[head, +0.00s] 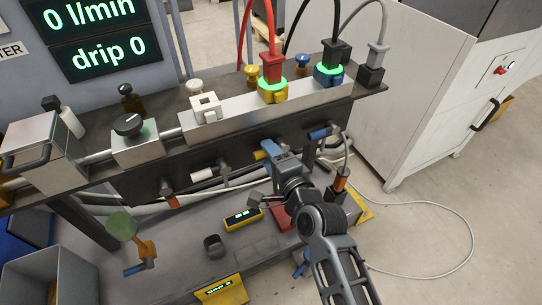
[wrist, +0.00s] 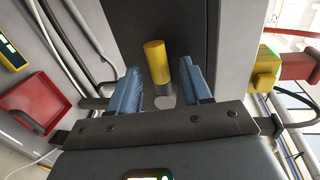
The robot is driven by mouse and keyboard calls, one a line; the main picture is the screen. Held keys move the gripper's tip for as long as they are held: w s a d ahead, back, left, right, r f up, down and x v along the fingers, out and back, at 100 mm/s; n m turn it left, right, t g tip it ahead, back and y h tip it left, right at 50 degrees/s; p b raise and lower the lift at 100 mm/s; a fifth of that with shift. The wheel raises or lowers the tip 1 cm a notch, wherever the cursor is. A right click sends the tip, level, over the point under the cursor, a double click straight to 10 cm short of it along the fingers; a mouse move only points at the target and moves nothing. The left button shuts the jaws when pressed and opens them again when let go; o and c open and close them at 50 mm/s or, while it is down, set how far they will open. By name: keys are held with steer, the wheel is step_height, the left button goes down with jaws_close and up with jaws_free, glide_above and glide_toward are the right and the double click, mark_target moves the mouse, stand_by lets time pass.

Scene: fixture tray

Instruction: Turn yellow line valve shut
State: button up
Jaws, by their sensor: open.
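The yellow line valve's handle (head: 259,155) shows as a small yellow end at the front of the dark rail, left of my gripper. In the wrist view the yellow handle (wrist: 156,62) is a short cylinder on a grey stem. My gripper (head: 270,149) is at the handle, with blue finger pads. In the wrist view my gripper (wrist: 160,72) is open, with one finger on each side of the handle. Gaps show between the handle and both pads, so it is not gripped. The valve body behind is mostly hidden in the head view.
A white-handled valve (head: 203,174) is to the left and a blue-handled valve (head: 320,133) to the right on the same rail. Above stand a yellow connector (head: 272,92) and blue connector (head: 329,75), both with green rings. A red tray (wrist: 35,103) lies below.

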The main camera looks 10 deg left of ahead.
steer(key=v, duration=0.7)
steer(key=shift+s+d+p, duration=0.2)
steer(key=shift+s+p, duration=0.1)
steer(key=s+d+n+t+h+p, duration=0.2)
steer(key=s+d+n+h+p, duration=0.25)
steer(key=s+d, duration=1.35)
steer(key=s+d+r+n+h+p, duration=0.1)
steer(key=s+d+r+n+h, duration=0.1)
steer(key=s+r, duration=0.6)
steer(key=s+d+r+n+h+p, duration=0.1)
steer(key=s+d+r+n, duration=0.3)
steer(key=s+r, duration=0.4)
steer(key=s+n+h, duration=0.1)
steer(key=s, duration=0.3)
steer(key=shift+r+p, duration=0.15)
steer(key=shift+p, duration=0.25)
